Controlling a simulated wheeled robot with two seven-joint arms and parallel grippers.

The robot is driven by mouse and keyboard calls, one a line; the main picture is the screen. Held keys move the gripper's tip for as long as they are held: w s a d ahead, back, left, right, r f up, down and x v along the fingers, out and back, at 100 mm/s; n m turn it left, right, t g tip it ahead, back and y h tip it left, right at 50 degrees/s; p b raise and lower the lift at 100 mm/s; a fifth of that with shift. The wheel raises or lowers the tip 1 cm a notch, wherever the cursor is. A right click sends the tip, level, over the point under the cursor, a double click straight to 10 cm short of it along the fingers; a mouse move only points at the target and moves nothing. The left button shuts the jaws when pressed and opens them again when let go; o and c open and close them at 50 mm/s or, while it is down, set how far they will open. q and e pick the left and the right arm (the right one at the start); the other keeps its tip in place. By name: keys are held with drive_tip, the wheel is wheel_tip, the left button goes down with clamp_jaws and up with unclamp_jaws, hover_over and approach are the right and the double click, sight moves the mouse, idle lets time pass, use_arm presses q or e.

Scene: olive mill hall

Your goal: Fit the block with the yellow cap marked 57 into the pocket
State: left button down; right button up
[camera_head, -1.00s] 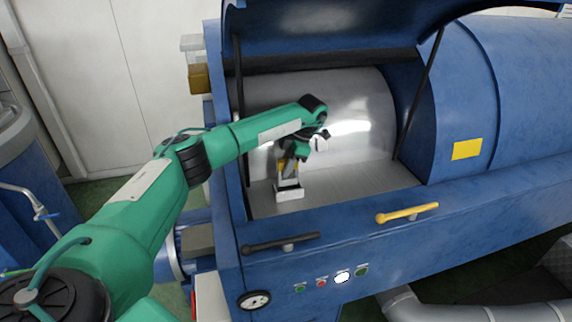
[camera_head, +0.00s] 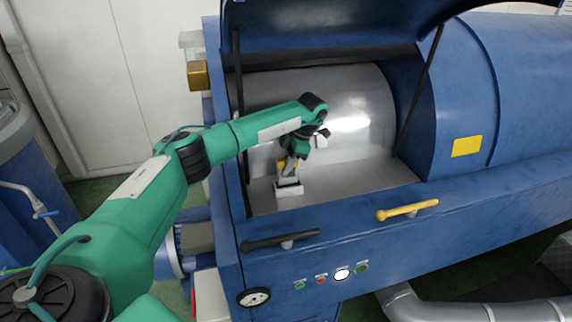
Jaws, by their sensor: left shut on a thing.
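My left gripper (camera_head: 289,164) reaches into the open blue machine and points down. It is shut on a small block with a yellow cap (camera_head: 282,163); the mark on the cap is too small to read. A small pale box-like holder (camera_head: 288,189) with a dark opening on top sits on the metal floor, directly under the block. The block's lower end is at or just above this opening; I cannot tell whether it is inside. My right gripper is not in view.
The blue machine (camera_head: 400,240) has a raised lid (camera_head: 330,25) on thin struts and a shiny metal drum (camera_head: 360,120) inside. A dark handle (camera_head: 280,240) and a yellow handle (camera_head: 407,210) are on its front edge. The metal floor right of the holder is clear.

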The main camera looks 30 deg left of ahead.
use_arm(q)
drive_tip(key=shift+f, duration=0.45)
drive_tip(key=shift+f+b, duration=1.2)
drive_tip(key=shift+f, duration=0.4)
drive_tip(key=c, duration=1.2)
unclamp_jaws()
drive_tip(key=shift+o, duration=0.2)
drive_tip(key=b+v, duration=0.3)
drive_tip(key=v, duration=0.1)
drive_tip(key=shift+w+d+r, duration=0.1)
drive_tip(key=shift+r, duration=0.05)
drive_tip(key=v, duration=0.9)
drive_tip(key=shift+r+b, duration=0.25)
drive_tip(key=shift+b, duration=0.15)
drive_tip(key=shift+d+f, duration=0.1)
drive_tip(key=shift+f, duration=0.05)
